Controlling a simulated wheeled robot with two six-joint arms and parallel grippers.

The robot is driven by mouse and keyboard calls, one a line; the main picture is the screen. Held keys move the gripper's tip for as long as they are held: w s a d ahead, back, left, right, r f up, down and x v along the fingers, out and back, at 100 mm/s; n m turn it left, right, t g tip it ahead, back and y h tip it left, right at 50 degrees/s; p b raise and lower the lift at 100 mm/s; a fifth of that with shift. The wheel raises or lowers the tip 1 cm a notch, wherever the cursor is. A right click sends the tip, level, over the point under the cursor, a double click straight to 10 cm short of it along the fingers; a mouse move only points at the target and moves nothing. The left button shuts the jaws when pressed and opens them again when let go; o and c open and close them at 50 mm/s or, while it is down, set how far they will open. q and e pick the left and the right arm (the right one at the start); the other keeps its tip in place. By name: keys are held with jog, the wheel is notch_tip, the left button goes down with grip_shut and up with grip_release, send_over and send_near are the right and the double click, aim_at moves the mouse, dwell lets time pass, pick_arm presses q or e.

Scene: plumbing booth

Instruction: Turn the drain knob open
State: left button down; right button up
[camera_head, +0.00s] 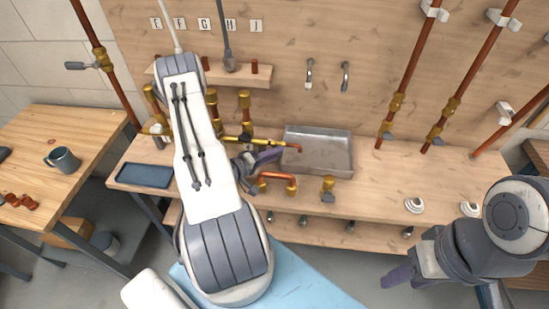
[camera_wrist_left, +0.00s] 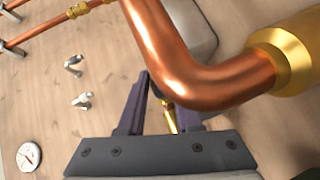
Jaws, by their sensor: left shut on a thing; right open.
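My left gripper (camera_head: 268,156) reaches over the bench, its purple fingers beside the brass and copper pipework. In the left wrist view the fingers (camera_wrist_left: 166,100) are closed around a small part at a brass fitting (camera_wrist_left: 170,120), which I take to be the drain knob. The knob is mostly hidden by the fingers and by a copper elbow pipe (camera_wrist_left: 185,75) in front, so its angle cannot be told. In the head view a brass pipe (camera_head: 268,142) with a red end runs just above the fingers, towards the tray. My right gripper (camera_head: 398,278) is open and empty, low in front of the bench.
A metal tray (camera_head: 340,172) stands on the bench behind the pipes. A copper elbow (camera_head: 280,177) and a brass valve (camera_head: 328,184) stand close to my left fingers. A blue tray (camera_head: 145,176) lies at left. The bench's right part is mostly clear, with white rings (camera_head: 414,205).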

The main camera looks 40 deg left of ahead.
pick_arm(q)
jog(key=shift+a+f+n+t+h+b, duration=0.1)
jog(key=shift+n+t+h+b, duration=0.2)
jog(key=shift+n+t+b, duration=0.6)
jog(key=c, duration=0.8)
grip_release()
jog(key=b+v, duration=0.2)
jog(key=v, duration=0.8)
jog(key=shift+s+a, duration=0.1)
jog(key=shift+s, duration=0.15)
